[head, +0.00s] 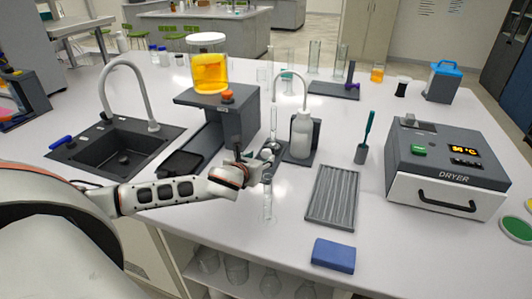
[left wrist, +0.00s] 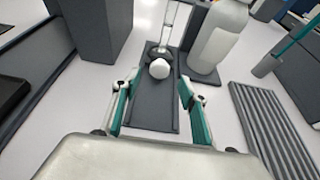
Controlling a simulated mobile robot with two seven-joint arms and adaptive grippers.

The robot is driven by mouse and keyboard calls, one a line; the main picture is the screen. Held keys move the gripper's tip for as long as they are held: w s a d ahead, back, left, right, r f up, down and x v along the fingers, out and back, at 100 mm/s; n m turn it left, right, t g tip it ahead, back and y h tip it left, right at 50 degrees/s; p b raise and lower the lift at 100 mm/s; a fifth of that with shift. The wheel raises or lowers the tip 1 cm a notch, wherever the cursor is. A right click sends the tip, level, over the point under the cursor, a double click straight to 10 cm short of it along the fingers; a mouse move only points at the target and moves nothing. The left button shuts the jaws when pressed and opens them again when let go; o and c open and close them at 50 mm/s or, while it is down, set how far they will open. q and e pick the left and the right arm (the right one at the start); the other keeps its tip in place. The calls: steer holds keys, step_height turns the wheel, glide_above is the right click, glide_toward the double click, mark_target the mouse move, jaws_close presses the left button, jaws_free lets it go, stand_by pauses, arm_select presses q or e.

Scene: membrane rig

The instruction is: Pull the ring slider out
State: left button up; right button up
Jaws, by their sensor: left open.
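The membrane rig is a dark grey plate (left wrist: 150,112) with a clear glass tube (head: 273,120) at its far end. A small white knob (left wrist: 159,69) sits at the foot of the tube, against a dark round part; I take this for the ring slider, though the ring itself is not clear. My left gripper (head: 258,163) is low over the near end of the rig. In the left wrist view its teal-padded fingers (left wrist: 158,108) are spread wide, with nothing between them. The knob lies beyond the fingertips, near the middle of the gap. My right gripper is out of view.
A white wash bottle (head: 300,135) stands close right of the rig. A dark stand (head: 240,105) with an amber jar (head: 208,68) is to the left. A glass cylinder (head: 267,203) stands in front, and a ribbed tray (head: 333,197) lies to the right.

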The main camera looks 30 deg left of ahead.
mark_target(265, 154)
arm_select(q)
steer(key=shift+x, duration=2.85)
jaws_close()
